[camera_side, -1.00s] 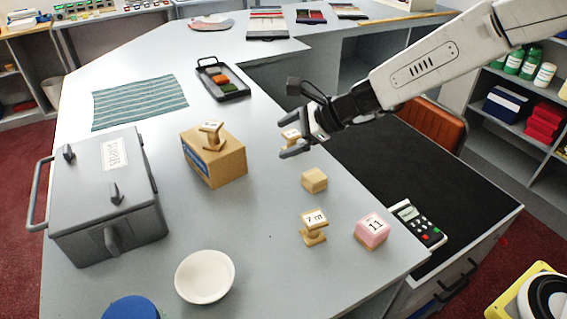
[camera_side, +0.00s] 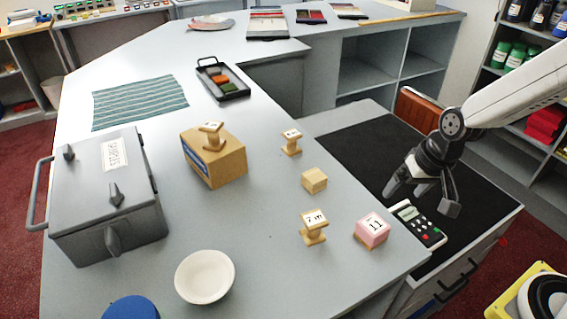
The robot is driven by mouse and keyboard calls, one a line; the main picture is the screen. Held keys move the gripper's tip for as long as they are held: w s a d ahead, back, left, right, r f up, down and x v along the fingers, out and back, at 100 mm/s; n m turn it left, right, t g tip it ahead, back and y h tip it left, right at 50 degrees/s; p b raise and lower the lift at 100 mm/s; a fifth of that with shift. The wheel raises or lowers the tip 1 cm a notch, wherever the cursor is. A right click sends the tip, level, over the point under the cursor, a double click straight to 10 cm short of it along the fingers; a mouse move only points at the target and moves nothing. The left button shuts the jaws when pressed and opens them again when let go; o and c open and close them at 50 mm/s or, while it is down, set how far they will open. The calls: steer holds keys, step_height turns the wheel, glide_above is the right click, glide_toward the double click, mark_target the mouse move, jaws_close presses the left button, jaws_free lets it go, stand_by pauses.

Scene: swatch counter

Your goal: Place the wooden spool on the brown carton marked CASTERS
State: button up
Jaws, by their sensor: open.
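The brown carton (camera_side: 222,166) stands on the grey counter left of centre, with a blue label on its left side that I cannot read. A wooden spool (camera_side: 211,137) with a marked white top stands upright on the carton. A second wooden spool (camera_side: 291,144) stands on the counter to the right of the carton, and a third wooden spool (camera_side: 313,230) stands nearer the front. My gripper (camera_side: 420,198) is open and empty, above the black mat and the calculator at the right, apart from every spool.
A grey lidded box (camera_side: 100,205), white bowl (camera_side: 204,277), striped cloth (camera_side: 138,102) and black tray (camera_side: 236,94) surround the carton.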

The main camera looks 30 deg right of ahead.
steer(key=s+d+n, duration=0.1)
steer(key=s+d+n+h, duration=0.1)
steer(key=s+d+n, duration=0.1)
steer(key=shift+s+f+n, duration=0.25)
steer(key=shift+f+n, duration=0.1)
steer(key=shift+n, duration=0.05)
